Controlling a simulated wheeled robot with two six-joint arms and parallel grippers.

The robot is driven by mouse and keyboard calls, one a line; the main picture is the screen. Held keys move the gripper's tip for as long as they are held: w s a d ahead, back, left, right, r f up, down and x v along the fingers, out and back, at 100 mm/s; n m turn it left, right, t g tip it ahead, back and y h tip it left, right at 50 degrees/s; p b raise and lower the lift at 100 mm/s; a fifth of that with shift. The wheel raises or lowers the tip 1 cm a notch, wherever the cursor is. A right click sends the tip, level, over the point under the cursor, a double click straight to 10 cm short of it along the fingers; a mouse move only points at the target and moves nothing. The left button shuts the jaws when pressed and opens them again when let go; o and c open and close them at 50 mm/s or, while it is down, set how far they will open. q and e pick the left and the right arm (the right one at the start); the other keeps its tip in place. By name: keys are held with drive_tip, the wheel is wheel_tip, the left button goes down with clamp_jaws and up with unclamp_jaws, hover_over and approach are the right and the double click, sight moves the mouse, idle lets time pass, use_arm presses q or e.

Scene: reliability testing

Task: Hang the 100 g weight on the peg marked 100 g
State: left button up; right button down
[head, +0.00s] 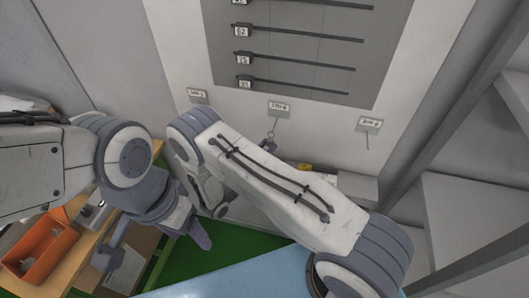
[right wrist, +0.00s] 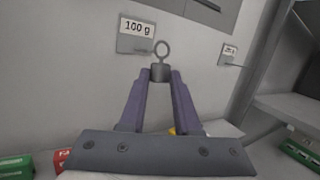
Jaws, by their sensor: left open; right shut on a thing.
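My right gripper (right wrist: 161,78) is shut on a small dark grey weight (right wrist: 160,71) with a ring on top. The weight is upright in the fingertips. The peg plate marked 100 g (right wrist: 137,30) is on the wall, just above and left of the ring in the right wrist view. The ring appears close to its peg; I cannot tell whether they touch. In the head view the ring (head: 270,136) shows below the middle peg plate (head: 278,106), whose label is too small to read. My left gripper (head: 150,245) is open and empty at lower left.
Other peg plates are at left (head: 197,93) and right (head: 369,123) on the wall. A grey panel with rods (head: 300,50) is above. An orange bin (head: 40,245) sits on the wooden table at left. A grey post (head: 440,100) stands at right.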

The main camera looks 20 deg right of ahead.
drive_tip(key=shift+w+d, duration=0.45)
drive_tip(key=shift+w, duration=0.2)
drive_tip(key=shift+w+d+f+b, duration=0.45)
drive_tip(key=shift+w+f+b, duration=0.15)
drive_tip(key=shift+b, duration=0.3)
drive_tip(key=shift+r, duration=0.1)
drive_tip(key=c, duration=0.5)
unclamp_jaws()
drive_tip(key=shift+c, duration=0.2)
